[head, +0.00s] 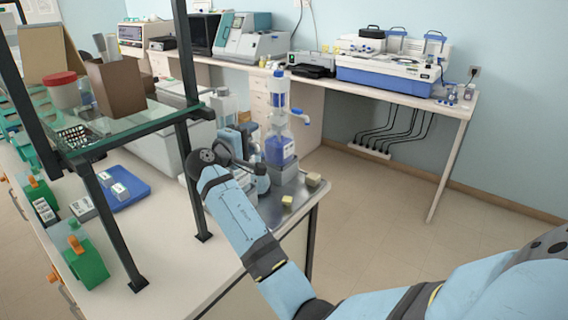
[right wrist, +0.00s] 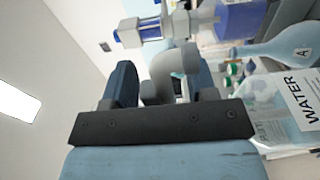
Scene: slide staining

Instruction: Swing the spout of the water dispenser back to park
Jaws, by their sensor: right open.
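The white and blue dispenser top (right wrist: 150,28) also shows sideways in the right wrist view. My right gripper (right wrist: 164,88) is open, its two fingers on either side of a pale grey rounded piece; whether that is the spout and whether they touch it, I cannot tell. My left gripper is not in view.
A clear bottle labelled WATER (right wrist: 296,105) lies close at the right of the wrist view. A metal tray (head: 283,211) with small yellowish blocks is under the dispenser. A glass shelf (head: 150,118) on dark posts stands to the left. Floor is clear at right.

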